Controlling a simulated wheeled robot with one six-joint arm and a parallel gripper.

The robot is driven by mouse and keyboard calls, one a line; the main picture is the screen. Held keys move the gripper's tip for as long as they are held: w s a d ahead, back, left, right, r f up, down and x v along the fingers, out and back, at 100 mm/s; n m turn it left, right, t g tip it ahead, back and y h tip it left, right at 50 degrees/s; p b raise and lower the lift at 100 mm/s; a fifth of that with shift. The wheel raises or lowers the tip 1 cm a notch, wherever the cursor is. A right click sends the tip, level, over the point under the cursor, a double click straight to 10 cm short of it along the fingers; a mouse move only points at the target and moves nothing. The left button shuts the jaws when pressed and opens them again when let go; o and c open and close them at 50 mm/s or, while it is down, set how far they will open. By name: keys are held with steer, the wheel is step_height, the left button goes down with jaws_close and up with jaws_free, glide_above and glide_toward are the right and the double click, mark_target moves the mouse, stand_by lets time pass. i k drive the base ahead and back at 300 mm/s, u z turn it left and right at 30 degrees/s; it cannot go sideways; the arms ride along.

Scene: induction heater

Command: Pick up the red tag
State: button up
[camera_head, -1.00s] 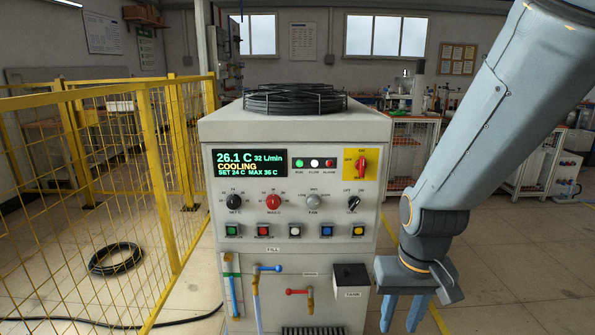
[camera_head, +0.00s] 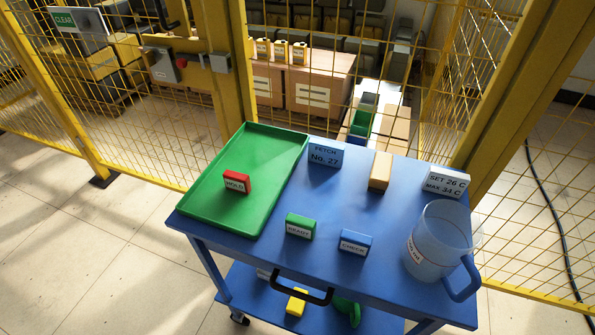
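The red tag (camera_head: 236,183) is a small red block with a white label reading HOLD. It stands upright in the green tray (camera_head: 272,177), towards its front left part. The tray lies on the left side of a blue cart (camera_head: 290,258). My gripper is not in the current view, so I cannot see its state or where it is relative to the tag.
A green READY block (camera_head: 299,226) and a blue CHECK block (camera_head: 355,242) stand near the cart's front. Yellow mesh fencing (camera_head: 170,130) runs behind. Floor at left is clear.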

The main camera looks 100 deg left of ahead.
mark_target(238, 181)
steer(key=u, duration=3.2)
steer(key=k, duration=1.35)
steer(key=u, duration=0.05)
steer(key=i, duration=0.5)
steer(key=u, duration=0.8)
steer(key=i, duration=1.35)
steer(key=z, duration=0.55)
